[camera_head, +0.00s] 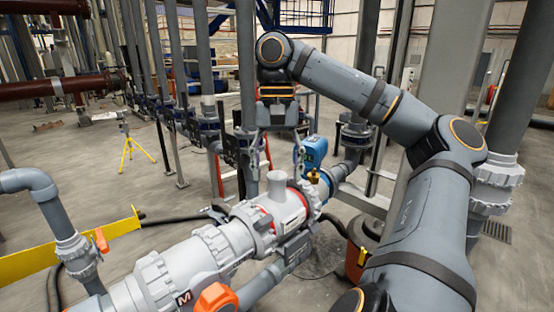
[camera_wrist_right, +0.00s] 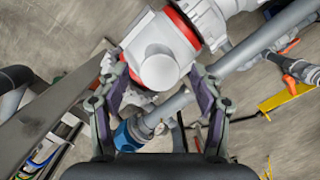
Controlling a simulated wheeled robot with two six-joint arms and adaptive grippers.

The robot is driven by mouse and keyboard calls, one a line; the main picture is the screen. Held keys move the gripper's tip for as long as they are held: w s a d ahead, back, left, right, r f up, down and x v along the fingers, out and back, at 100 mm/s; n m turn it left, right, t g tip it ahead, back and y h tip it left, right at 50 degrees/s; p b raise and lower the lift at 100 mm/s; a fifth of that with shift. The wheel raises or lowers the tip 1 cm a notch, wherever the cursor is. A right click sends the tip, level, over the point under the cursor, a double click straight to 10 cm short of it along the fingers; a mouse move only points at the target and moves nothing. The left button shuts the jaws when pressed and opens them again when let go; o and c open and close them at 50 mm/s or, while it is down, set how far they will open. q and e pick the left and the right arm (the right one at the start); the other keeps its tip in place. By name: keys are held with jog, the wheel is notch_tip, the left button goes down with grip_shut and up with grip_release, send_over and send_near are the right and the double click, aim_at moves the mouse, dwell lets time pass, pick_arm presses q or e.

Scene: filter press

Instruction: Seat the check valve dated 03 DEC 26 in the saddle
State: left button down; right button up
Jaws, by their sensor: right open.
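A pale grey valve body with red bands and a round capped stub (camera_head: 278,203) lies in line with the thick grey pipe fittings in the head view. It also shows in the right wrist view (camera_wrist_right: 160,62). No date is readable on it. My right gripper (camera_head: 277,165) points down above this stub. In the right wrist view my right gripper (camera_wrist_right: 158,72) is open, its fingers on either side of the stub; contact cannot be told. A grey bracket (camera_head: 294,246) sits beside the valve body; I cannot tell whether it is the saddle. My left gripper is out of view.
A blue device (camera_head: 314,152) stands just behind the valve body. An orange handle (camera_head: 216,298) is on the near fittings. Vertical pipes stand close behind; open floor lies left.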

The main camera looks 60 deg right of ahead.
notch_tip(320, 180, up, 12)
jog(key=d, duration=0.1)
jog(key=shift+w+d, duration=0.15)
jog(key=shift+w, duration=0.3)
